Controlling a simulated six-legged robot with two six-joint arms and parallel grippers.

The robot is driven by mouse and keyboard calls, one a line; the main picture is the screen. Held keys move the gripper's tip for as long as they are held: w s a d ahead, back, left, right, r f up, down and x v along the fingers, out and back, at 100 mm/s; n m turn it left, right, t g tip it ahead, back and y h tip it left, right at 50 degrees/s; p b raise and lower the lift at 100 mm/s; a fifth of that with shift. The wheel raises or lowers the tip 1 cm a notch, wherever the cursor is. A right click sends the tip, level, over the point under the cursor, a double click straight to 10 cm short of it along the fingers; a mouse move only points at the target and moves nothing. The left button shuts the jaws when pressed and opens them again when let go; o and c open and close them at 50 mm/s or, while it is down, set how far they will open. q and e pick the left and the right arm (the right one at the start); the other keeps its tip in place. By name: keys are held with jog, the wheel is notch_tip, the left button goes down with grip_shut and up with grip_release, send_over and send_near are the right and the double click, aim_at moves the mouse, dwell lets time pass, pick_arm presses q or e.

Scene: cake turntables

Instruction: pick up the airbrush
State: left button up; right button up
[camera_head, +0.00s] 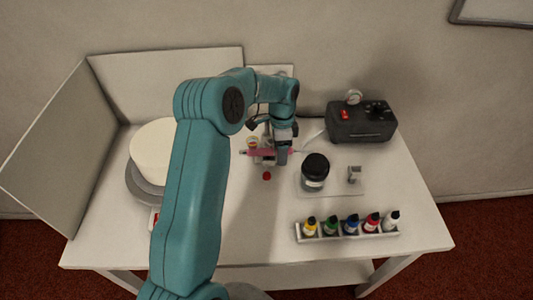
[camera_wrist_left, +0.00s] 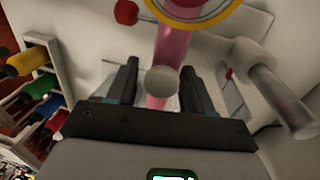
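The pink airbrush (camera_head: 262,153) lies level near the middle of the table, at a small stand or holder. My left gripper (camera_head: 283,158) points down at its right part in the head view. In the left wrist view, the airbrush's pink body (camera_wrist_left: 165,52) runs between the two dark fingers of my left gripper (camera_wrist_left: 160,82), with visible gaps on both sides, so the gripper is open. A round grey part shows in front of the body. A yellow-rimmed ring shows at the top. My right gripper is not in view.
A black-lidded jar (camera_head: 315,168) stands just right of my gripper. A dark compressor (camera_head: 362,122) is at the back right. A rack (camera_head: 350,236) of several paint bottles is at the front right. A white cake (camera_head: 152,150) stands at left, partly behind my arm.

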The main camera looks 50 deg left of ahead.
pick_arm(q)
jog(key=shift+w, duration=0.1)
grip_shut()
